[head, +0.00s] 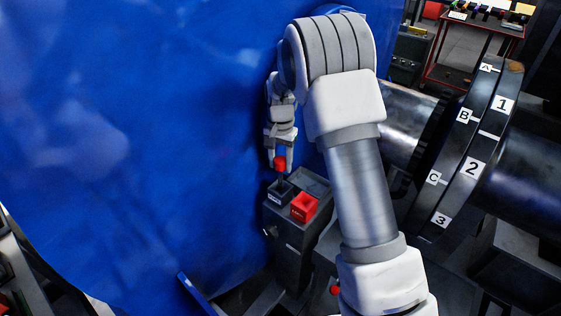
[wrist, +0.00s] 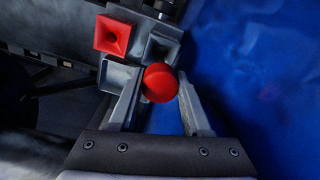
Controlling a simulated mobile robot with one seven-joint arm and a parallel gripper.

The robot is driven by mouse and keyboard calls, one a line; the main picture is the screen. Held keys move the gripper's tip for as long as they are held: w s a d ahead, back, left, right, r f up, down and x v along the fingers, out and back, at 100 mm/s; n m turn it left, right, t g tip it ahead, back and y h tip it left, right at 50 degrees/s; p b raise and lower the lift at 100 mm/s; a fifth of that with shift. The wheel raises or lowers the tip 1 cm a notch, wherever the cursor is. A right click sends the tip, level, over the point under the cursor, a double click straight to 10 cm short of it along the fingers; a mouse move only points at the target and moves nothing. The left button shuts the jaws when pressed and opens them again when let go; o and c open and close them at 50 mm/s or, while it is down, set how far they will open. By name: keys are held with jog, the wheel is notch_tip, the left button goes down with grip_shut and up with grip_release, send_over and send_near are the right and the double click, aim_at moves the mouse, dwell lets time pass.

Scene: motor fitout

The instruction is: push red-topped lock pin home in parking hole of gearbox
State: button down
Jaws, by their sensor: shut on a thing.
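My gripper (head: 279,160) is shut on the red-topped lock pin (head: 280,163), whose round red head (wrist: 160,82) shows between the fingers in the wrist view. In the head view the pin hangs upright, its dark shank just above or entering a dark square socket (head: 281,190) on top of the grey gearbox block (head: 291,240). I cannot tell how deep the tip is. Beside that socket is a red square socket (head: 304,207), which also shows with its funnel-shaped hole in the wrist view (wrist: 113,36). Labels on both sockets are too small to read.
A large blue surface (head: 130,130) fills the left and stands close behind my gripper. To the right is a dark shaft with a coupling disc (head: 470,150) marked with letters and numbers. A red cart (head: 470,50) with small items stands at the back right.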

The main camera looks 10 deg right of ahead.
aim_at(281, 184)
jog(key=shift+f+b, duration=1.8)
jog(key=shift+f, duration=1.3)
jog(key=shift+c, duration=1.4)
grip_release()
notch_tip(281, 184, up, 18)
jog(key=shift+f+p, duration=0.25)
jog(key=shift+p, duration=0.8)
jog(key=s+a+b, duration=0.2)
jog(key=s+a, duration=0.6)
jog(key=shift+s+a, duration=0.25)
jog(key=shift+s, duration=0.05)
